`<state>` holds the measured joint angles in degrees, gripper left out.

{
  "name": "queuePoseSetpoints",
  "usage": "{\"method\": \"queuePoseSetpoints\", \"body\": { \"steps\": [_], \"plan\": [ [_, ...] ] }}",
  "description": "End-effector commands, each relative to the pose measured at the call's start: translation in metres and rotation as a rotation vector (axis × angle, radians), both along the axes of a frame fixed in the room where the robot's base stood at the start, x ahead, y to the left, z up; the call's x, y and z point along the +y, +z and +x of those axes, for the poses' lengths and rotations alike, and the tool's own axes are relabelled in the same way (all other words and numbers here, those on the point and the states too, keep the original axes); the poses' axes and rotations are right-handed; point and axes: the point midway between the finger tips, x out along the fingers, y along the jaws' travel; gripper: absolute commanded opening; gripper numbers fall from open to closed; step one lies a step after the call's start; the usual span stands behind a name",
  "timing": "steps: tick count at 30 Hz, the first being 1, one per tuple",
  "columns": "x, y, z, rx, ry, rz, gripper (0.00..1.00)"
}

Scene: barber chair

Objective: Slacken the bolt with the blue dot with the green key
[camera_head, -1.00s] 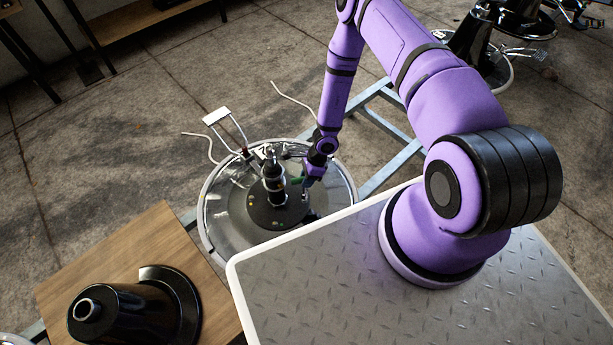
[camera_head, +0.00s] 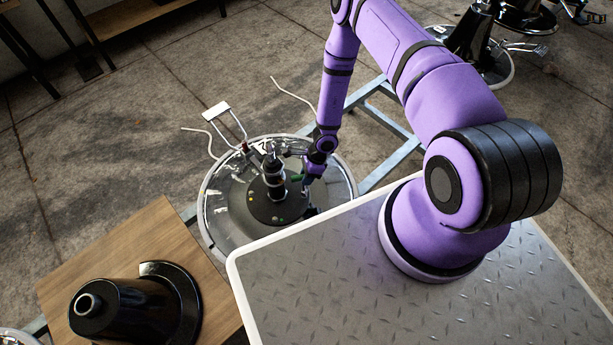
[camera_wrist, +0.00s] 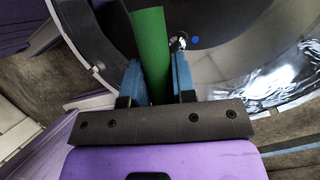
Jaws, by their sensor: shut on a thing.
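My gripper (camera_wrist: 156,80) has its blue fingers shut on the green key (camera_wrist: 150,40), which reaches up past the fingertips in the wrist view. The blue dot (camera_wrist: 196,40) is on the dark round base (camera_wrist: 222,20), just right of the key. A small shiny bolt (camera_wrist: 178,43) sits between the key and the dot. Whether the key touches this bolt cannot be told. In the head view my gripper (camera_head: 309,182) is low over the right side of the chair base, and a bit of the green key (camera_head: 297,178) shows. The key's working end is hidden.
A black column (camera_head: 273,177) rises from the middle of the round metal base (camera_head: 222,225). A footrest (camera_head: 216,111) stands behind it. A wooden board (camera_head: 95,250) with a black cone-shaped part (camera_head: 120,310) lies at front left. Grey frame bars (camera_head: 390,125) run behind my arm.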

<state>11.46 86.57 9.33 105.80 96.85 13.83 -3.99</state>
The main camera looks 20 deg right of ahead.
Motion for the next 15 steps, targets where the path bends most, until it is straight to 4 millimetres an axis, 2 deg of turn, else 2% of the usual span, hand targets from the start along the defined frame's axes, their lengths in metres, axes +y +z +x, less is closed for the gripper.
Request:
{"method": "queuePoseSetpoints", "body": {
  "steps": [15],
  "plan": [
    [0.0001,-0.0090,0.0003,0.000,0.000,0.000,0.00]
  ]
}}
